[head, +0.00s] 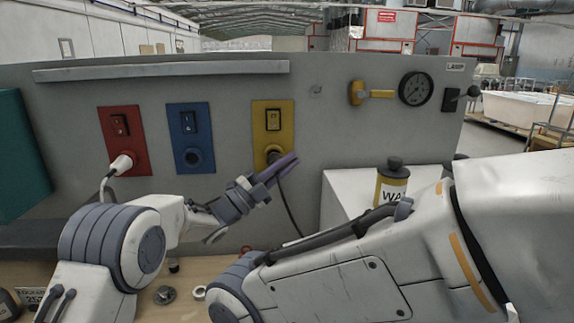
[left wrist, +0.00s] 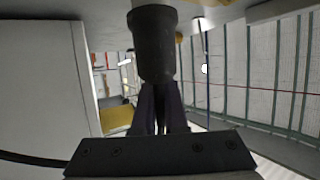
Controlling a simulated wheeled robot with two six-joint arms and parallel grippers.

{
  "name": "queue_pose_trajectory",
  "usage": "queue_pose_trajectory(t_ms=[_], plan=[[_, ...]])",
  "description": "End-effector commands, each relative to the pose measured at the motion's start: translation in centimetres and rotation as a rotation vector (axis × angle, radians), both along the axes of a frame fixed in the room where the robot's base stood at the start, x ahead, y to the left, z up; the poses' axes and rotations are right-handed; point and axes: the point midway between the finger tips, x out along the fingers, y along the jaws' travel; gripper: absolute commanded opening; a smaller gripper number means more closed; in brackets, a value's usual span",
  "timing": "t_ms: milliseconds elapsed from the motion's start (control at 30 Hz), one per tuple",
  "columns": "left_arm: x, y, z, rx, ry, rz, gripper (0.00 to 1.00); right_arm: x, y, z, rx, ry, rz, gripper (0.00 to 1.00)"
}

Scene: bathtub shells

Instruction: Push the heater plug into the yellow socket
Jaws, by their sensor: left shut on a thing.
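The yellow socket plate (head: 287,120) is on the grey panel, with a black switch (head: 273,119) at its top. The black heater plug (head: 272,153) is at the plate's lower opening, and a black cable (head: 290,212) hangs below. My right gripper is not in view.
A red socket plate (head: 137,150) holds a white plug (head: 121,163); a blue plate (head: 201,120) has an empty-looking opening. A gauge (head: 415,88) and yellow valve (head: 375,94) are at right. A yellow can (head: 391,186) stands on a white box. Small parts lie on the bench (head: 125,272).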

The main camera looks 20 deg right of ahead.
Motion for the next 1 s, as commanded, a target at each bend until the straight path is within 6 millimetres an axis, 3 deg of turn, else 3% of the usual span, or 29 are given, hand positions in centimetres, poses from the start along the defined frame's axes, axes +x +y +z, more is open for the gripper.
queue_pose_trajectory(t_ms=[1000], plan=[[2.5, -0.7, 0.0, 0.000, 0.000, 0.002, 0.00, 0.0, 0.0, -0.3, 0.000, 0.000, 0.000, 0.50]])
